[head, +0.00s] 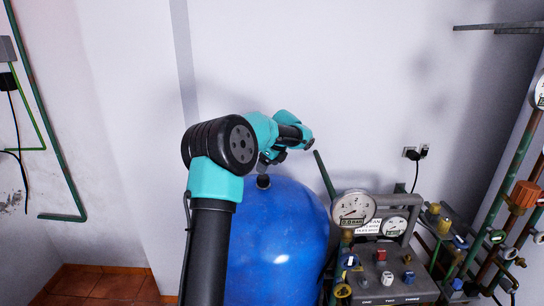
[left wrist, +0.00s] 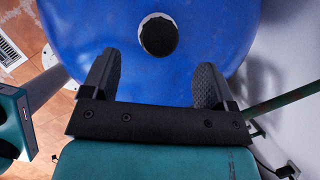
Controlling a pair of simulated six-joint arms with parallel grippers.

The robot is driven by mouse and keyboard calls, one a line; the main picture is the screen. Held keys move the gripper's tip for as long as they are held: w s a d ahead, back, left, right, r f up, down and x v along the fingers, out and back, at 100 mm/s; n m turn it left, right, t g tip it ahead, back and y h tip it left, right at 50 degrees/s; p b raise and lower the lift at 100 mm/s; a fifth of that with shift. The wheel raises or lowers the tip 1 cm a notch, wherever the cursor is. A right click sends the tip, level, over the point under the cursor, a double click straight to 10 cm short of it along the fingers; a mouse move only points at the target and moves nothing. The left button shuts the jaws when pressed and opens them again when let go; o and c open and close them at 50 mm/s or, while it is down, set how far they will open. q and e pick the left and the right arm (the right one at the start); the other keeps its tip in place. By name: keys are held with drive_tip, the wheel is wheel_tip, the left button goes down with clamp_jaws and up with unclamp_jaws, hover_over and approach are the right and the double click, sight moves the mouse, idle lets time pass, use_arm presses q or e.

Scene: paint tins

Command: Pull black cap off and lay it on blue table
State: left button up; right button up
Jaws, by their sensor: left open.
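The black cap (head: 263,181) sits on top of a big rounded blue tank (head: 285,225). In the left wrist view the cap (left wrist: 158,36) is a dark round knob with a pale ring around its base, on the blue surface (left wrist: 80,30). My left gripper (left wrist: 158,78) is open and empty. Its two dark fingers are spread wide, and the cap shows beyond the fingertips, roughly centred between them, not gripped. In the head view the left gripper (head: 272,158) is just above the cap, partly hidden by my arm. No blue table shows. My right gripper is not in view.
Right of the tank stands a panel with pressure gauges (head: 353,207), valves and knobs. Green and brown pipes (head: 508,200) run along the right wall. A wall socket with a plug (head: 413,154) is behind. Tiled floor (head: 105,285) shows at lower left.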

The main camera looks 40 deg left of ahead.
sight(262, 177)
use_arm(q)
drive_tip(key=x, duration=0.7)
drive_tip(key=shift+f, duration=0.1)
drive_tip(key=shift+c, duration=0.5)
drive_tip(key=c, duration=1)
